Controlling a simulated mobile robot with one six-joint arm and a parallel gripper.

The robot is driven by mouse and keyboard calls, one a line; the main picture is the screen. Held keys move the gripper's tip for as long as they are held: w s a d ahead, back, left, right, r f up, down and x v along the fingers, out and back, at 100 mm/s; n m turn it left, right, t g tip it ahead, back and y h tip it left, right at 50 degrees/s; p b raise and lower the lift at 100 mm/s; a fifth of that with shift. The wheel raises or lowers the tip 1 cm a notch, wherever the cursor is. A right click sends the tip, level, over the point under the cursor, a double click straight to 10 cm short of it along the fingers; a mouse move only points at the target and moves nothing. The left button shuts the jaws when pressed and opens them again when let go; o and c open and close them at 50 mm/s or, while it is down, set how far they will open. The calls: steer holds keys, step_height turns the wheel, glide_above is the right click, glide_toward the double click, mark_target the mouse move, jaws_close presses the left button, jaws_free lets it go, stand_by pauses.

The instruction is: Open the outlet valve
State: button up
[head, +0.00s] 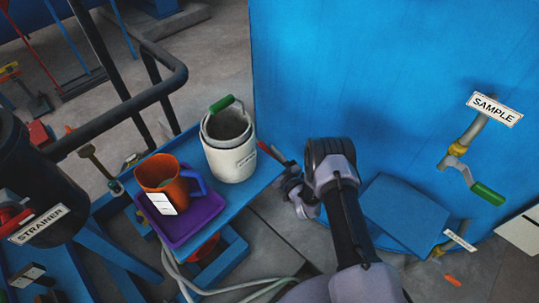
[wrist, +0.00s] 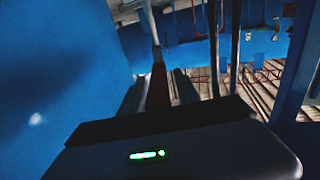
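My gripper (head: 300,197) is beside the blue tank wall (head: 310,80), left of my dark wrist. A red handle (head: 267,150) shows between the white bucket and my gripper. I cannot tell whether these are the same part. No readable label marks an outlet valve. A green-handled valve (head: 487,193) at right carries a SAMPLE label (head: 494,109).
A white bucket (head: 232,160) and an orange jug (head: 162,175) in a purple tray (head: 197,222) stand on a blue bench. A dark STRAINER vessel (head: 35,180) and black railing (head: 130,105) are at left. An orange-handled valve (head: 453,280) is low at right.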

jaws_close()
stand_by(1.2)
